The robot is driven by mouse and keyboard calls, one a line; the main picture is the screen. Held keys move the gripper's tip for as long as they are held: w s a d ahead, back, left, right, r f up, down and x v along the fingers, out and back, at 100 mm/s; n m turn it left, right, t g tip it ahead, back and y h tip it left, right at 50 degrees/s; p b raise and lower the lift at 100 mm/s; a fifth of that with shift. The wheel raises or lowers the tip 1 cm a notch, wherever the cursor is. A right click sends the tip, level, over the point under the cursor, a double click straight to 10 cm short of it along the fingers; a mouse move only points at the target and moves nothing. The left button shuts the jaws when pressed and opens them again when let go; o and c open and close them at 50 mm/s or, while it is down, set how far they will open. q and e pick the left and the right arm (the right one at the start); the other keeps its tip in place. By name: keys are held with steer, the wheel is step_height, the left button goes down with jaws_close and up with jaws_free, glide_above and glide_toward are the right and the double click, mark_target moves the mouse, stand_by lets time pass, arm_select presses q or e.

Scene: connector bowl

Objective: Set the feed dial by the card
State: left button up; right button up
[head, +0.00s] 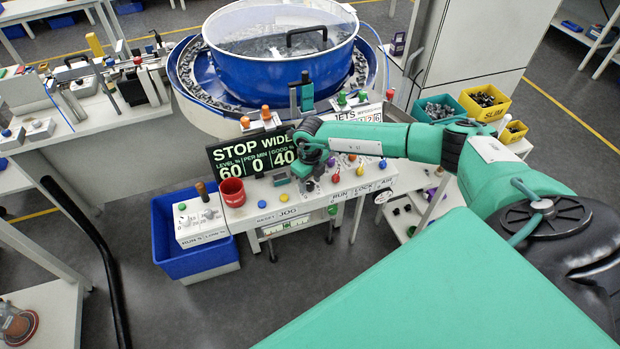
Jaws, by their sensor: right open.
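My right gripper (308,180) is open above the white control panel, just right of the display, its fingers pointing down; any part right beneath it is hidden. The black display (248,157) reads STOP WIDE, with 60, 0 and 40 under level, per min and good. A white box (202,224) left of the panel has small knobs and a label that seems to read RUN and LOW. Which control is the feed dial I cannot tell. A white card (357,117) with JETS lettering stands behind my right forearm, partly hidden. My left gripper is not in view.
A large blue bowl (285,72) with a clear lid stands behind the panel. A red cup (232,192) stands before the display. Coloured buttons and labels RESET, JOG, RUN, LOCK, AIR line the panel. A blue bin (172,262) is below left; green and yellow bins (484,100) stand right.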

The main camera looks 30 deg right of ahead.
steer(key=c, duration=1)
steer(key=shift+f+m, duration=0.1)
steer(key=shift+m, duration=0.2)
steer(key=m+b, duration=0.1)
steer(key=m, duration=0.1)
steer(key=shift+m, duration=0.3)
steer(key=m+b, duration=0.1)
steer(key=m, duration=0.2)
steer(key=shift+m, duration=0.3)
steer(key=m+b, duration=0.1)
steer(key=m, duration=0.3)
steer(key=shift+w+m, duration=0.1)
steer(key=shift+m, duration=1.5)
